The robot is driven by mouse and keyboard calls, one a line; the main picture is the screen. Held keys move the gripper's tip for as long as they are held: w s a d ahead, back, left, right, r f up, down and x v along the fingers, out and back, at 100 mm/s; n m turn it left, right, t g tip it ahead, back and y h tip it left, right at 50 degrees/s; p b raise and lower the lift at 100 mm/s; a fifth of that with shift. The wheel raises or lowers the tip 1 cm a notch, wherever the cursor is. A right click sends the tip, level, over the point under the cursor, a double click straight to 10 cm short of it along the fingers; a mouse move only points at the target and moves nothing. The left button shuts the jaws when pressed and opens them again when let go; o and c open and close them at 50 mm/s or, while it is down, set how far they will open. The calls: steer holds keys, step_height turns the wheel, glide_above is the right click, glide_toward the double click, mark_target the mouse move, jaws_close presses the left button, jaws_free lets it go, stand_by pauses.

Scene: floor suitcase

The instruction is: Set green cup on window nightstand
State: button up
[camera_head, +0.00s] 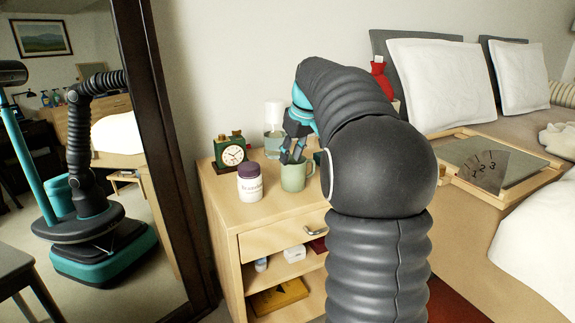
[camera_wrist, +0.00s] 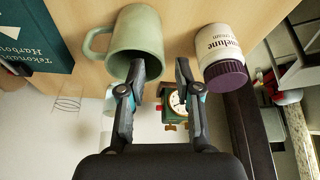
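The pale green cup (camera_head: 293,176) stands upright on the wooden nightstand (camera_head: 222,196), and its handle points right in the head view. My gripper (camera_head: 291,157) points down at the cup's rim. In the wrist view the cup (camera_wrist: 138,36) is at the upper left, and my gripper (camera_wrist: 160,72) is open with a clear gap between its fingers. The left finger overlaps the cup's rim; I cannot tell whether its tip is inside the cup. The right finger is outside the cup, between it and the white jar (camera_wrist: 218,45).
The purple-lidded jar (camera_head: 249,184) stands left of the cup. A green clock (camera_head: 230,152) and a clear glass vessel (camera_head: 273,144) are behind. A dark green book (camera_wrist: 30,35) lies beside the cup. A bed with a wooden tray (camera_head: 470,190) is at right, a mirror (camera_head: 80,150) at left.

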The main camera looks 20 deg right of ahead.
steer(key=s+a+r+m, duration=0.1)
steer(key=s+a+r, duration=0.1)
steer(key=s+a, duration=0.25)
steer(key=s+a+r, duration=0.3)
steer(key=s, duration=0.2)
steer(key=s+a+f, duration=0.3)
steer(key=s+f, duration=0.1)
steer(key=s, duration=0.4)
steer(key=s+a+f+m+t, duration=0.1)
steer(key=s+a+f, duration=0.2)
steer(key=s+f, duration=0.2)
steer(key=s+a+f+m+t+h, duration=0.1)
steer(key=s+a+f, duration=0.2)
steer(key=s, duration=0.8)
step_height(320, 180, down, 2)
steer(key=shift+a+p, duration=0.2)
steer(key=shift+p, duration=0.1)
